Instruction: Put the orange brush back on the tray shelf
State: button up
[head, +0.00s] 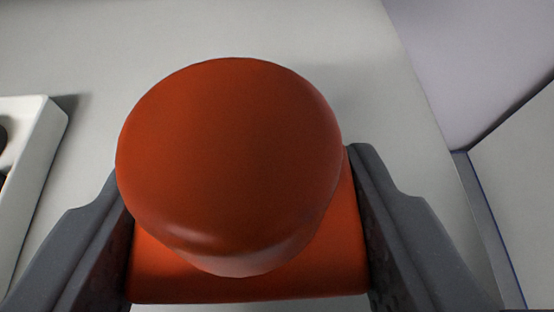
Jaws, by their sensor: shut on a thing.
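The orange brush (232,160) fills the middle of the head view, with its large rounded end toward the camera and a flatter orange part below it. My gripper (248,235) is shut on this lower part, with one dark grey finger on each side. The brush hides what lies directly under it, and its bristles are not visible. A light grey surface (60,40) lies behind the brush; I cannot tell whether the brush touches it. I cannot tell whether this surface is the tray shelf.
A white tray (42,150) with a raised rim stands at the left edge, with dark items partly in view inside it. A pale wall or panel (480,60) rises at the right, beside the surface's edge. The surface is clear at the upper left and top.

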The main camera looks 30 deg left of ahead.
aim_at(265, 256)
jog(key=shift+w+a+f, duration=0.15)
jog(key=shift+w+f, duration=0.1)
jog(key=shift+w, duration=0.1)
jog(key=shift+f+p, duration=0.7)
jog(key=shift+f, duration=0.9)
jog(key=shift+f, duration=0.1)
jog(key=o, duration=1)
jog(key=shift+r, duration=0.2)
jog(key=shift+s+d+r, duration=0.15)
jog(key=shift+s+d, duration=0.15)
jog(key=b+v, duration=0.3)
jog(key=v, duration=0.8)
jog(key=shift+s, duration=0.1)
